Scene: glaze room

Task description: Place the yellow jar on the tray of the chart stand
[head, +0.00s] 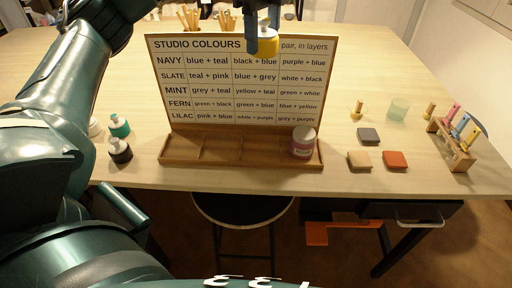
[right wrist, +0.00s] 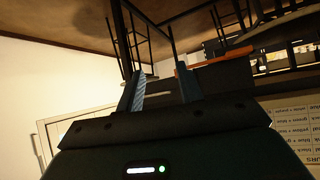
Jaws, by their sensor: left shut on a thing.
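The yellow jar (head: 267,46) is in my left gripper (head: 265,32), which is shut on it. It is held up in front of the chart's top edge and covers part of the heading. The chart stand (head: 240,88) stands upright on the table with rows of colour pairs. Its wooden tray (head: 240,164) runs along the bottom, with dividers between compartments. The other compartments look empty. My right gripper (right wrist: 160,90) is open and empty in the right wrist view, away from the tray.
Teal (head: 119,126), black (head: 120,150) and whitish (head: 95,127) jars stand left of the tray, near my left arm. A stool (head: 243,208) is below the table edge.

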